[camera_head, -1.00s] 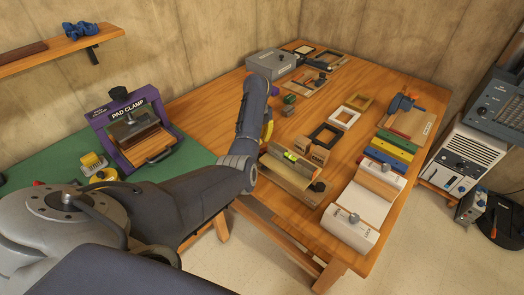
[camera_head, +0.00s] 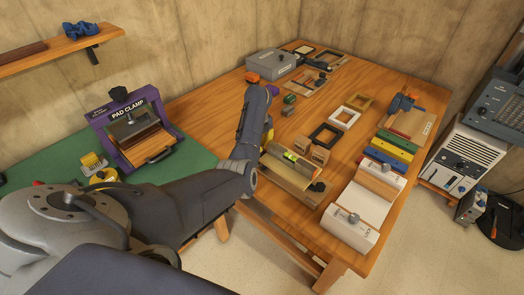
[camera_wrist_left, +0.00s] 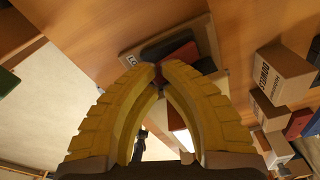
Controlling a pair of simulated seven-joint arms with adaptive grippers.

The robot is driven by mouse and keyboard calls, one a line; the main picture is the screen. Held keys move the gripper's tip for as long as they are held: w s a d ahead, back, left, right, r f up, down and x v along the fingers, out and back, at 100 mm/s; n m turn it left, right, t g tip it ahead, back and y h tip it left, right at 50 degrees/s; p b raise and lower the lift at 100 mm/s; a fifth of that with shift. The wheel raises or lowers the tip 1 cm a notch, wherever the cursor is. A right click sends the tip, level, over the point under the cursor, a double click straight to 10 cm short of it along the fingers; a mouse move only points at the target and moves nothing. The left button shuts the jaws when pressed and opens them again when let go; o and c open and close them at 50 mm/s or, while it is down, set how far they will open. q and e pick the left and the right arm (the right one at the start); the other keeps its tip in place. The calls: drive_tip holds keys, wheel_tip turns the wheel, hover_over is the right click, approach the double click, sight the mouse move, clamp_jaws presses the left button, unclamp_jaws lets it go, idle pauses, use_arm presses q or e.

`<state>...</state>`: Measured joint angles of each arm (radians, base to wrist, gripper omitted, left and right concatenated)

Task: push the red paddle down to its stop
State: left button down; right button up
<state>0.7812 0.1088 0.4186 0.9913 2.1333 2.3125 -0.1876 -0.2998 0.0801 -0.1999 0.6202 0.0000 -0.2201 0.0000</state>
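In the left wrist view a red flat piece, seemingly the red paddle (camera_wrist_left: 181,57), shows just beyond my fingertips, on a dark grey body set on a pale base. My left gripper (camera_wrist_left: 160,72) has yellow fingers that curve together, with their tips meeting or nearly so, and nothing is seen held. The fingers partly cover the red piece, and I cannot tell whether they touch it. In the head view the left gripper (camera_head: 267,135) is mostly behind my arm, over the wooden table, and the paddle cannot be made out there. My right gripper is not in view.
Cardboard boxes (camera_head: 313,151) stand right of the left gripper and also show in the wrist view (camera_wrist_left: 282,72). A roller device (camera_head: 290,172) lies in front of them. An orange-red block (camera_head: 252,77) and grey box (camera_head: 272,63) are farther back. The purple pad clamp (camera_head: 132,125) stands left.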

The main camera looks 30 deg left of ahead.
use_arm(q)
drive_tip(key=shift+f, duration=1.4)
drive_tip(key=shift+w+a+r, duration=0.3)
drive_tip(key=shift+w+a, duration=0.1)
drive_tip(key=shift+a, duration=0.25)
drive_tip(key=shift+w+a+r, duration=0.25)
drive_tip(key=shift+w+a, duration=0.1)
drive_tip(key=shift+a, duration=0.3)
drive_tip(key=shift+r, duration=0.1)
wheel_tip(320, 180, up, 12)
drive_tip(key=a, duration=0.1)
drive_tip(key=shift+w, duration=0.3)
drive_tip(key=shift+a, duration=0.1)
